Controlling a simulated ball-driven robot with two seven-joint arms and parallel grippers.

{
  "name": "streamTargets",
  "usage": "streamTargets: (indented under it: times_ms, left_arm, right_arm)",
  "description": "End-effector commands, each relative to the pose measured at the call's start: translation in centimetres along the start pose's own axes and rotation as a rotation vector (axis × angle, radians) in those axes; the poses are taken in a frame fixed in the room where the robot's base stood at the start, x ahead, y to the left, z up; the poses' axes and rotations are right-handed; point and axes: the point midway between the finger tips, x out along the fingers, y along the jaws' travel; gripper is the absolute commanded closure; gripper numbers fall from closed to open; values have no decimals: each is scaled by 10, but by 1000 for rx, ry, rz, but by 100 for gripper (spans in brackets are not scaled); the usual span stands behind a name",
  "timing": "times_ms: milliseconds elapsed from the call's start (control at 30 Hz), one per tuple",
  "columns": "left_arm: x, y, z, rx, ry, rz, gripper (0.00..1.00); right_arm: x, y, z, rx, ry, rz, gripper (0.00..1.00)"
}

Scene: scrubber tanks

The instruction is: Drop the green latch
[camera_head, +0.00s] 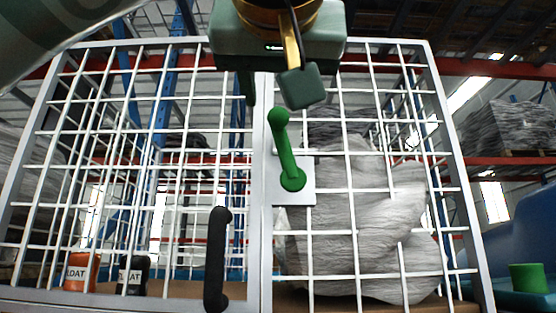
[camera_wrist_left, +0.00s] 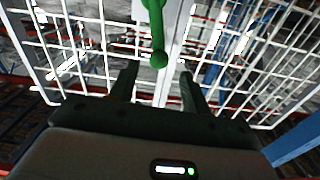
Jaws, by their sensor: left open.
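The green latch (camera_head: 286,152) is on a pale plate (camera_head: 304,166) at the middle of the white wire cage doors. It points up and slightly left from its lower round pivot to a rounded upper end. My left gripper (camera_head: 275,92) is open and empty, just above that upper end in the head view. In the left wrist view, the latch (camera_wrist_left: 154,32) shows with its rounded end just beyond the gap between the open fingers of my left gripper (camera_wrist_left: 157,85). I see no contact between them. My right gripper is not in view.
A black handle (camera_head: 216,258) stands upright on the left door, below the latch. Behind the mesh are an orange container (camera_head: 80,272), a black container (camera_head: 133,276) and a large grey wrapped bulk (camera_head: 365,225). A green cylinder (camera_head: 528,278) stands outside at right.

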Motion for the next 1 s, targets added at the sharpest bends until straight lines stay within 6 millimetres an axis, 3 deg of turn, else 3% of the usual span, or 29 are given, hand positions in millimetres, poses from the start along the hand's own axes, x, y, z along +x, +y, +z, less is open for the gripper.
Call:
streamTargets:
  times_ms: [33,133,300,667,833,1000]
  left_arm:
    - [11,0,-5,1,-3,1,52]
    - [31,0,-5,1,-2,1,52]
    - [52,0,-2,0,0,1,52]
    - [58,0,0,0,1,1,52]
    - [58,0,0,0,1,1,97]
    - [58,0,0,-3,1,1,100]
  right_arm:
    - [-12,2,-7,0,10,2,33]
    - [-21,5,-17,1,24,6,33]
    - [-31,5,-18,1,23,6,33]
    - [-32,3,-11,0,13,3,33]
    - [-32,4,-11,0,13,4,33]
    - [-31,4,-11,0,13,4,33]
